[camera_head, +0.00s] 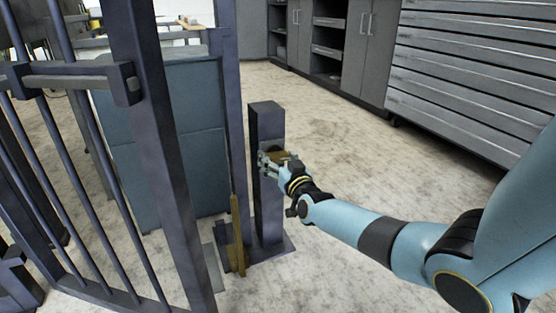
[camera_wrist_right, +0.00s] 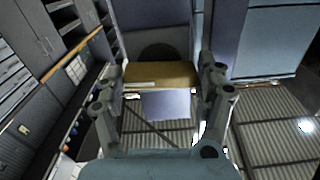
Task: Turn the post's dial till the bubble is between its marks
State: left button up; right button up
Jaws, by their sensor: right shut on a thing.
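The post (camera_head: 266,190) is a short dark purple-grey upright in the middle of the head view; its face also shows in the right wrist view (camera_wrist_right: 185,25). The dial shows as a brass-coloured bar (camera_wrist_right: 160,74) in front of a dark round disc (camera_wrist_right: 157,53) on that face. My right gripper (camera_head: 272,161) reaches the post's upper part from the right. In the wrist view its two fingers stand on either side of the brass bar, shut on it. I cannot make out the bubble or its marks. My left gripper is not in view.
A barred metal gate (camera_head: 153,150) stands at the left, near the post. A brass-coloured upright piece (camera_head: 237,240) stands by the post's foot. A blue-grey cabinet (camera_head: 175,140) is behind the gate. Grey cupboards (camera_head: 350,45) line the back. The floor right of the post is clear.

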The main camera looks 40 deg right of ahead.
jog(key=shift+r+n+p, duration=0.15)
jog(key=shift+n+p, duration=0.3)
jog(key=shift+n, duration=0.15)
jog(key=shift+n+p, duration=0.45)
jog(key=shift+n, duration=0.25)
jog(key=shift+n+p, duration=0.5)
jog(key=shift+n, duration=0.7)
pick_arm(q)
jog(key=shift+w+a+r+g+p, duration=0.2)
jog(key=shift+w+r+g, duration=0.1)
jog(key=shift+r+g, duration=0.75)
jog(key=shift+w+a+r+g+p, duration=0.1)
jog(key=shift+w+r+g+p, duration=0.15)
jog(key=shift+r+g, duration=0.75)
pick_arm(e)
jog(key=shift+n, duration=1.4)
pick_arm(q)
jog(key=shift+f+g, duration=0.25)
pick_arm(e)
jog(key=shift+f, duration=0.2)
jog(key=o, duration=1.1)
jog(key=shift+o, duration=0.2)
